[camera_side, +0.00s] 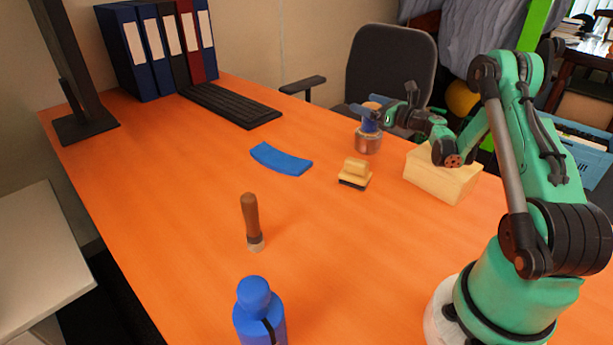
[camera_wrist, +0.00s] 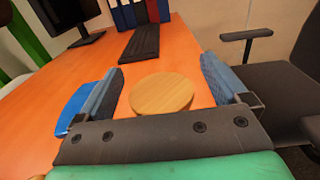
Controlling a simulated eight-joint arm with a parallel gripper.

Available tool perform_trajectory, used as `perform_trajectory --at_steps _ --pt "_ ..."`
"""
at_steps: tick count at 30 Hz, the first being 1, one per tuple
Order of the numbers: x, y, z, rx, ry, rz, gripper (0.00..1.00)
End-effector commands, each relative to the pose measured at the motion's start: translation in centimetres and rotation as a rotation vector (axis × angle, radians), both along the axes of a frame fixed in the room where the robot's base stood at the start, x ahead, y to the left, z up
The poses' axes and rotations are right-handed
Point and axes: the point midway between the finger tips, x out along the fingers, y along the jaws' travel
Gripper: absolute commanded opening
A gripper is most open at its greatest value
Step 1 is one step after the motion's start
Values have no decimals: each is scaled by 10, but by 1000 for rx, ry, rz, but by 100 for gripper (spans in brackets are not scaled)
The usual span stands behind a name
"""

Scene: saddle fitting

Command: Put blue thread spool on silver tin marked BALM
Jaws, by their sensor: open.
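The blue thread spool (camera_side: 370,124) stands upright on top of the silver tin (camera_side: 368,144) in the side view. The tin's label is too small to read. The spool's round wooden end (camera_wrist: 162,93) shows in the wrist view. My gripper (camera_side: 366,111) is at the spool's height, its fingers partly covering it. In the wrist view my gripper (camera_wrist: 162,72) is open, with one finger on each side of the spool and visible gaps between. The tin is hidden in the wrist view.
A wooden block (camera_side: 441,178) and a wood-handled stamp (camera_side: 355,174) stand near the tin. A blue curved piece (camera_side: 281,159), a brown-handled tool (camera_side: 251,222), a blue bottle (camera_side: 259,312) and a keyboard (camera_side: 231,105) are on the orange table. The table's middle has free room.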

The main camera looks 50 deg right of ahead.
Motion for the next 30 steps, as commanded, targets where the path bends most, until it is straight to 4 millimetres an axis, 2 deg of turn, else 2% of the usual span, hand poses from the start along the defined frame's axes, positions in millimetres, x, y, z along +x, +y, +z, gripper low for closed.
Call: perform_trajectory --at_steps 9,12,17,20,23,26,27,30 --pt "-71 -1 0 0 0 -7 93" --pt "-90 -1 0 0 0 -6 93" --pt "-107 0 0 -2 1 -3 93" --pt "-103 7 3 -38 26 19 93" --pt "-84 27 9 -162 102 83 93" --pt "-59 64 19 -391 213 205 93" --pt "-50 83 23 -506 257 267 93" --pt "-39 133 32 -824 343 442 93"
